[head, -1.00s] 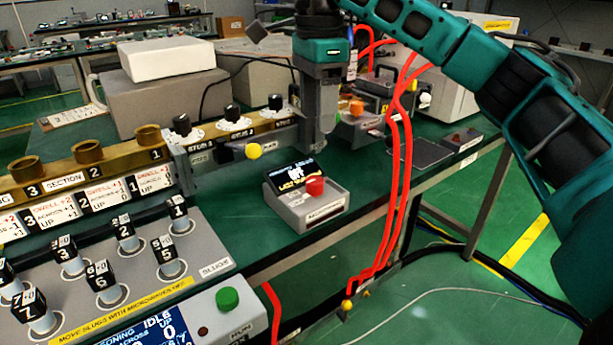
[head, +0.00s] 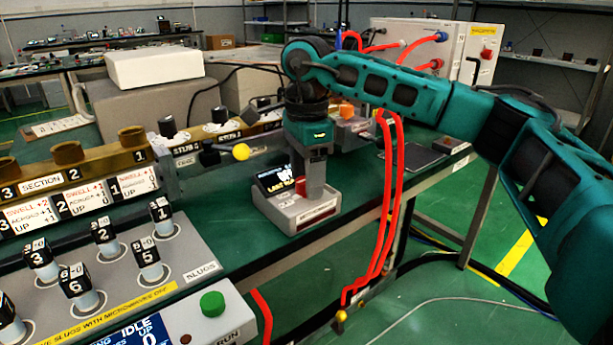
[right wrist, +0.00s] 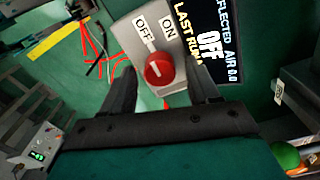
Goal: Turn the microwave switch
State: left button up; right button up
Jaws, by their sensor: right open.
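The microwave switch is a red round knob (right wrist: 158,70) on a grey box (head: 297,213) with a small dark screen (head: 276,180). In the right wrist view, labels OFF and ON sit beside the knob, and a pale mark on it faces the OFF side. The screen (right wrist: 208,45) reads OFF. My right gripper (head: 315,193) points down over the box. In the right wrist view its open fingers (right wrist: 162,85) stand on either side of the knob; contact cannot be told. In the head view the gripper hides part of the knob. My left gripper is out of view.
Red cables (head: 388,200) hang right of the box over the bench edge. A brass rail (head: 67,153), several numbered slugs and a green button (head: 212,303) are on the left. A flat dark plate (head: 412,156) lies right.

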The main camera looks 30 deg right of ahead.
jog(key=c, duration=1)
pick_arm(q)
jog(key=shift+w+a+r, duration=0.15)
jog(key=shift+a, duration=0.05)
pick_arm(e)
jog(key=shift+c, duration=0.2)
